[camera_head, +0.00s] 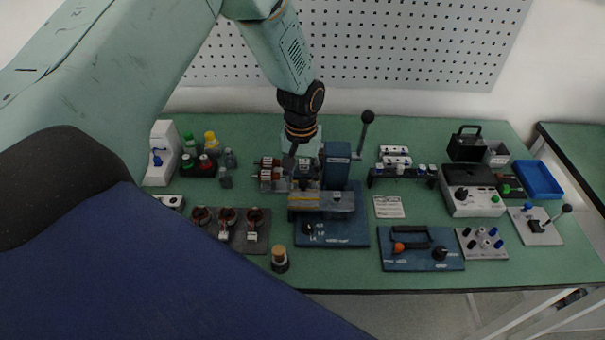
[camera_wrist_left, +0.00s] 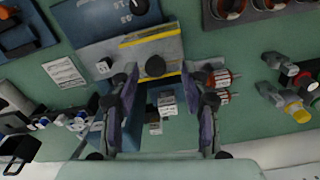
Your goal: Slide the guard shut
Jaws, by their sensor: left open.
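The press (camera_head: 335,165) is a blue machine on a blue base plate (camera_head: 345,232), with a black-knobbed lever at its right. What looks like the guard (camera_head: 305,200) is a grey piece with yellow edging across the press's front; it also shows in the left wrist view (camera_wrist_left: 150,45), with a round black knob (camera_wrist_left: 155,66) by it. My left gripper (camera_head: 293,168) points down at the press's left, behind the guard. In the left wrist view my left gripper (camera_wrist_left: 165,105) is open, its fingers apart with nothing gripped. The guard's exact slide position is unclear. My right gripper is not in view.
Red-ended rotors (camera_head: 268,168) lie left of the press, close to my left gripper. Stators on a dark tray (camera_head: 240,240) stand front left. Several bottles (camera_head: 210,143) are further left. A label card (camera_head: 389,207) and a blue handle panel (camera_head: 420,262) lie to the right.

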